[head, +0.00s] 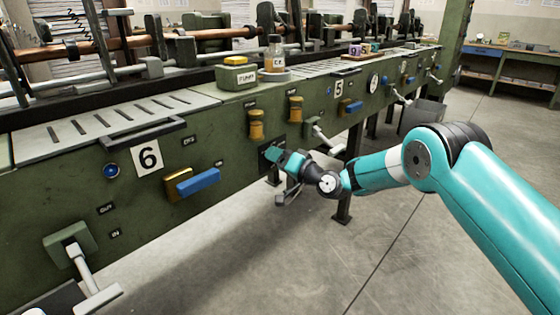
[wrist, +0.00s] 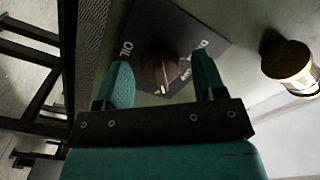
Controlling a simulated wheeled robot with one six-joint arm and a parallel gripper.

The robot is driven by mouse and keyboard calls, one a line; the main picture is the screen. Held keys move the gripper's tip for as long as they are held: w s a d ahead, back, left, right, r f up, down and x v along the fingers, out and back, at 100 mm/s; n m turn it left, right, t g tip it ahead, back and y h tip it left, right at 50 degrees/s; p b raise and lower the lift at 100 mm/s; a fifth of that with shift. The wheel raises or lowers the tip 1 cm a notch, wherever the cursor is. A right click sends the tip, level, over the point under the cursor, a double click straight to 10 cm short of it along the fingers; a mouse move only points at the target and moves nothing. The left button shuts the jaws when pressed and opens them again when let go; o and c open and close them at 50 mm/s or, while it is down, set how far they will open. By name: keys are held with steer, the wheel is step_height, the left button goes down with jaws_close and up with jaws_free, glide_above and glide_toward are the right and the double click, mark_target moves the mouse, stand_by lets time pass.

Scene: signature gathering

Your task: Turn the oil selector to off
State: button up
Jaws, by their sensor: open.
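The oil selector (wrist: 158,68) is a round brown knob with a pale pointer mark, on a dark square plate (wrist: 172,30) lettered "OIL". Another label on the plate is partly hidden by the right finger, so I cannot read it. My gripper (wrist: 163,78) is open, with its teal fingers on either side of the knob; I cannot tell whether they touch it. In the head view my gripper (head: 273,155) is at the green machine's front panel, below a yellow handle, and hides the knob.
The green machine (head: 60,180) runs along the left. Near my gripper are yellow handles (head: 256,125), a grey lever (head: 328,142) and a blue-and-yellow handle (head: 198,182). A yellow knob (wrist: 290,65) is at the right in the wrist view. The floor (head: 400,240) is clear.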

steer(key=c, duration=0.9)
steer(key=shift+f, duration=0.1)
steer(key=n+b, duration=0.4)
steer(key=b, duration=0.1)
steer(key=n+b, duration=0.5)
steer(key=b, duration=0.1)
steer(key=shift+w+d+f+n, duration=0.1)
steer(key=shift+w+d+n, duration=0.05)
steer(key=shift+n, duration=0.15)
